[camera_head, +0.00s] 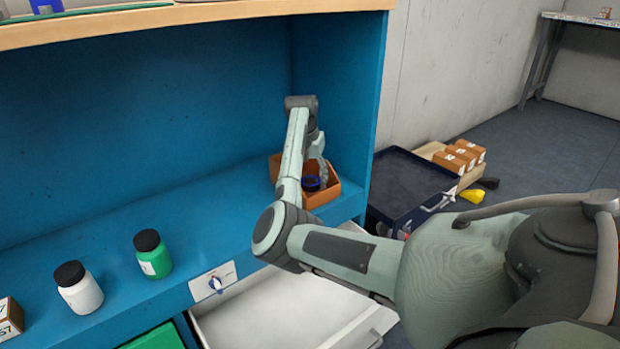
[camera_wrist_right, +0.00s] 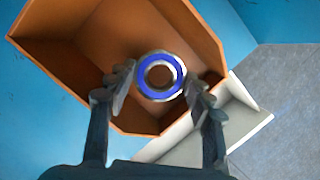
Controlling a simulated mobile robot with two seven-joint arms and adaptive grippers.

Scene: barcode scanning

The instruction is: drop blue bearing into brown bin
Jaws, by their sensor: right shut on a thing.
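The blue bearing (camera_wrist_right: 147,78), a ring with a blue face and silver rim, is held between the fingertips of my right gripper (camera_wrist_right: 158,84). In the head view the bearing (camera_head: 311,183) shows as a small dark blue ring at the brown bin (camera_head: 325,197). The bin is an open box on the blue shelf, at its right end. In the right wrist view the bearing is over the bin's opening (camera_wrist_right: 95,42), near its lower right side. The exact height above the bin floor is hard to tell. In the head view the right gripper (camera_head: 316,176) points down at the bin. My left gripper is not visible.
A green bottle (camera_head: 152,262) and a white bottle (camera_head: 82,296) stand on the shelf (camera_head: 210,220) at the left. A white open drawer (camera_head: 285,310) sits below the shelf edge. A dark tray (camera_head: 408,185) and several orange boxes (camera_head: 455,158) lie to the right, beyond the cabinet wall.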

